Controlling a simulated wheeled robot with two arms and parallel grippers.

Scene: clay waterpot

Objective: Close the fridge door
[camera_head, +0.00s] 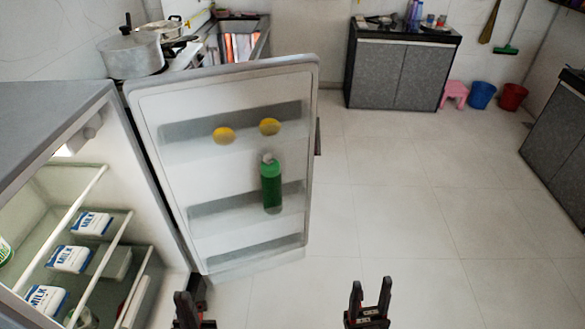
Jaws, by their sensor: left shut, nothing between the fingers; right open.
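The fridge (128,165) stands at the left with its inside showing. Its door (232,240) stands wide open, with its inner side and shelves facing me. A green bottle (271,186) and two yellow round items (224,135) sit in the door shelves. My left gripper (192,312) is shut and empty at the bottom, just below the door's lower hinge-side corner in the picture. My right gripper (369,298) is open and empty at the bottom, to the right of the door and apart from it. The door's outer side is hidden.
Milk cartons (70,259) stand on the fridge shelves. Pots (133,54) stand on a counter behind the door. A grey cabinet (398,75), a pink stool (455,92) and blue and red buckets (482,95) are at the back. The tiled floor (420,200) right of the door is clear.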

